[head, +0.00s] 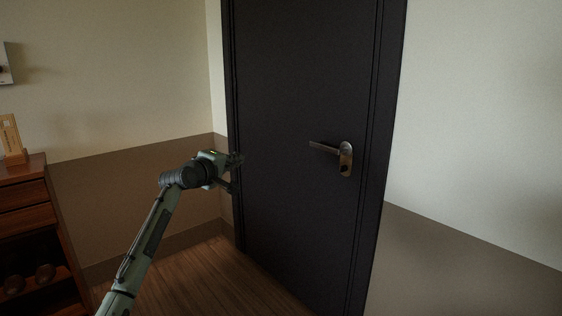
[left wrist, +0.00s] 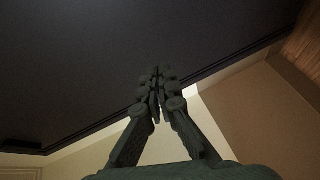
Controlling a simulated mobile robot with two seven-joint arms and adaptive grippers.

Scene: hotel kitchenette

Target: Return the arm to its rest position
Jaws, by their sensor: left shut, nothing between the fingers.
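My left arm (head: 151,235) reaches up from the lower left in the head view. Its gripper (head: 236,172) is in front of the left edge of a dark door (head: 285,110), left of the door handle (head: 335,153) and clearly apart from it. In the left wrist view the gripper's fingers (left wrist: 160,92) meet at their tips, shut with nothing between them. The dark door surface (left wrist: 130,50) fills the upper part of that view. Whether the fingertips touch the door or its frame I cannot tell. My right gripper is in neither view.
A wooden cabinet (head: 22,200) with drawers stands at the left, with a small upright sign (head: 11,136) on top and dark shoes on a lower shelf. Wooden floor (head: 205,280) lies free before the door. Walls flank the closed door on both sides.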

